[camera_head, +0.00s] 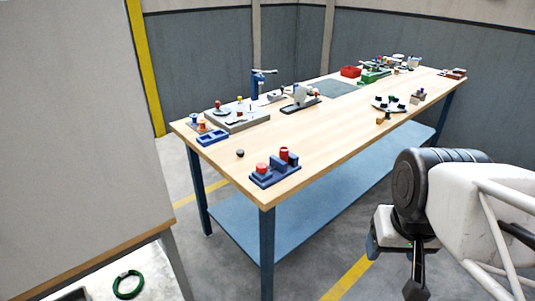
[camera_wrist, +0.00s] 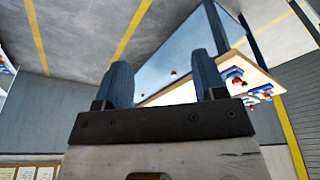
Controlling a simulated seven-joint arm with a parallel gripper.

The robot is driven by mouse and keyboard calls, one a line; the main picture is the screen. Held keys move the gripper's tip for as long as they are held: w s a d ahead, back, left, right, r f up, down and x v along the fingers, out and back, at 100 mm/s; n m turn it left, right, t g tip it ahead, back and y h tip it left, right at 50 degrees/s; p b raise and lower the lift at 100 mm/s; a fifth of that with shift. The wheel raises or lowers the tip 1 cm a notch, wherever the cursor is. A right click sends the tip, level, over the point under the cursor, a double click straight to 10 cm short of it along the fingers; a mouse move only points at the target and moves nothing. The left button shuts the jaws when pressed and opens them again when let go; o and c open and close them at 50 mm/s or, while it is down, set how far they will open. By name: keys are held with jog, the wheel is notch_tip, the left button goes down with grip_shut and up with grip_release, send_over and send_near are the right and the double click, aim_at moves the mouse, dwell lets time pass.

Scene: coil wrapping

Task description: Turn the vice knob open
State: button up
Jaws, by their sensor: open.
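A dark blue block-shaped fixture (camera_head: 275,177) with red cylindrical parts stands at the near corner of the wooden table; it may be the vice, but its knob is too small to tell. A blue upright tool (camera_head: 258,83) stands at the table's far left edge. My gripper (camera_wrist: 162,78) is open and empty in the wrist view, its two blue-grey fingers apart. In the head view my arm end is at the lower right, off the table and well away from the fixture; its fingertips are not clear there.
The wooden table (camera_head: 335,148) has a blue lower shelf (camera_head: 325,193). A green coil (camera_head: 128,284) lies at the lower left. The table's middle is fairly clear.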

jog(key=shift+o, duration=0.2)
jog(key=shift+w, duration=0.1)
jog(key=m+g, duration=0.3)
jog(key=m, duration=1.4)
send_over(262, 165)
notch_tip(262, 165, down, 10)
jog(key=shift+r, duration=0.1)
jog(key=shift+f, duration=3.95)
